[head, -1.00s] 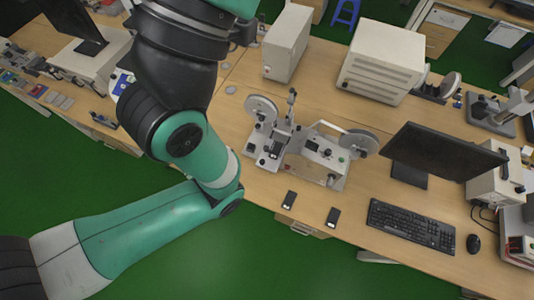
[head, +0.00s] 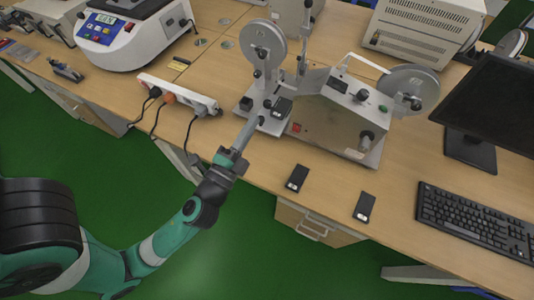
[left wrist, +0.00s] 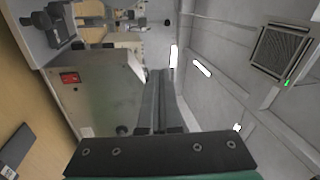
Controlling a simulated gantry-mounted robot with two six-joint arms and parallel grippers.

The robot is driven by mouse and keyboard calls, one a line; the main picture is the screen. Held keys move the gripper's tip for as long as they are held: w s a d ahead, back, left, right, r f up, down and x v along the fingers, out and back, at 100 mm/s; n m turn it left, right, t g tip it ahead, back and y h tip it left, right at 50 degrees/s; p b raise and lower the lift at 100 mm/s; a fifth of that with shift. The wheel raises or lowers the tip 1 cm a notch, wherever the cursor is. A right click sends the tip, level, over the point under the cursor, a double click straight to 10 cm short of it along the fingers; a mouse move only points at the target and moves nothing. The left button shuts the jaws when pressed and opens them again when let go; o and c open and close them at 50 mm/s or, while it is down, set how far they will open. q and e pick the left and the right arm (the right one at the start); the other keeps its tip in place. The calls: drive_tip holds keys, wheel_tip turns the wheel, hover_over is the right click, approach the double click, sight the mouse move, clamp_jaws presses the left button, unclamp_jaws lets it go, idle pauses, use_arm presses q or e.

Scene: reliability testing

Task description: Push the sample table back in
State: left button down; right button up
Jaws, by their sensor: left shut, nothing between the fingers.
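A grey testing machine (head: 340,115) with two reels stands on the wooden bench in the head view. At its left is a low grey base with a small black-topped block (head: 281,107), which looks like the sample table; I cannot tell how far out it stands. My left gripper (head: 254,122) points up from the bench's front edge, with its shut, empty fingers at the front left of this base. Contact is unclear. In the left wrist view the gripper (left wrist: 160,80) is shut beside the machine's metal case (left wrist: 100,90) and red switch. My right gripper is not in view.
A white power strip (head: 178,92) with plugs and cables lies left of the gripper. Two small black devices (head: 297,178) (head: 364,207) lie in front of the machine. A monitor (head: 490,110) and keyboard (head: 475,222) are at right. A drawer (head: 315,225) sits under the bench edge.

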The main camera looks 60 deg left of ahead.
sight(262, 130)
use_arm(q)
drive_tip(key=s+f+b, duration=0.1)
drive_tip(key=f+b, duration=0.2)
drive_tip(key=f, duration=0.4)
drive_tip(key=s+f+g+b, duration=0.1)
drive_tip(key=s+f+b, duration=0.1)
drive_tip(key=f, duration=0.4)
drive_tip(key=s+f+m+g+h+b, duration=0.1)
drive_tip(key=s+f+b, duration=0.1)
drive_tip(key=f+b, duration=0.2)
drive_tip(key=shift+s+a+f, duration=0.15)
drive_tip(key=shift+a+f, duration=0.05)
drive_tip(key=shift+f, duration=0.7)
drive_tip(key=shift+s+a+f, duration=0.1)
drive_tip(key=shift+a+f, duration=0.05)
drive_tip(key=shift+f, duration=0.75)
drive_tip(key=shift+w+a, duration=0.15)
drive_tip(key=shift+a, duration=0.05)
drive_tip(key=p+x, duration=0.3)
drive_tip(key=x, duration=0.9)
drive_tip(key=shift+w+a+f, duration=0.1)
drive_tip(key=shift+a+f, duration=0.05)
drive_tip(key=shift+w+a, duration=0.3)
drive_tip(key=shift+w, duration=0.1)
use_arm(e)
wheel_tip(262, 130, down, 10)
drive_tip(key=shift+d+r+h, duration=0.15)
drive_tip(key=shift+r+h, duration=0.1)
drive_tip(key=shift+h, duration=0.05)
